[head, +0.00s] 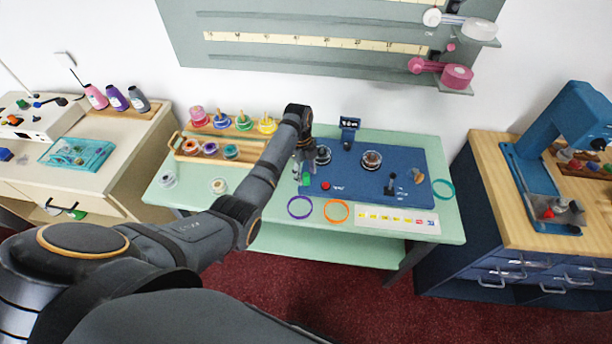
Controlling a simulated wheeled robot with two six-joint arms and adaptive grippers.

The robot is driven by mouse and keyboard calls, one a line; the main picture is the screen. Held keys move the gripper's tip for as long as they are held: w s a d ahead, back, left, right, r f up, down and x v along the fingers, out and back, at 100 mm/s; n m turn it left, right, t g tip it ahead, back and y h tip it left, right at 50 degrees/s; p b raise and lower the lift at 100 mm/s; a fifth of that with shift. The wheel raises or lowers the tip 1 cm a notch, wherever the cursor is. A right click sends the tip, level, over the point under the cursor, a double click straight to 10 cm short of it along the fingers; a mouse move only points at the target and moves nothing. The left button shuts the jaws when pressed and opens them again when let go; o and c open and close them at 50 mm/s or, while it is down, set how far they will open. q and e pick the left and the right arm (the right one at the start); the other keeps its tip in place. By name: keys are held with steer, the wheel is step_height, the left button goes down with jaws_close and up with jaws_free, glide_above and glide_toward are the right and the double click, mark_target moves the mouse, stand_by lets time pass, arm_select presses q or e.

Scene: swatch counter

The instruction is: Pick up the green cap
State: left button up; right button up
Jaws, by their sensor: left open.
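A small green piece (305,179), which looks like the green cap, is at the left end of the blue panel (350,185) on the pale green table. My left gripper (304,166) is open and points down just above it. The fingers overlap the piece's upper side, and I cannot tell whether they touch it. My left arm reaches in from the lower left. My right gripper is not in view.
A red button (325,186), two dark round dials and a small lever (390,185) are on the panel. A purple ring (300,207) and an orange ring (337,211) lie in front. A wooden rack (215,157) with coloured spools stands left.

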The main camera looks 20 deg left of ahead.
arm_select(q)
steer(key=shift+d+f, duration=0.1)
steer(key=shift+f, duration=0.85)
steer(key=c, duration=0.8)
steer(key=shift+c, duration=0.2)
steer(key=shift+r, duration=0.15)
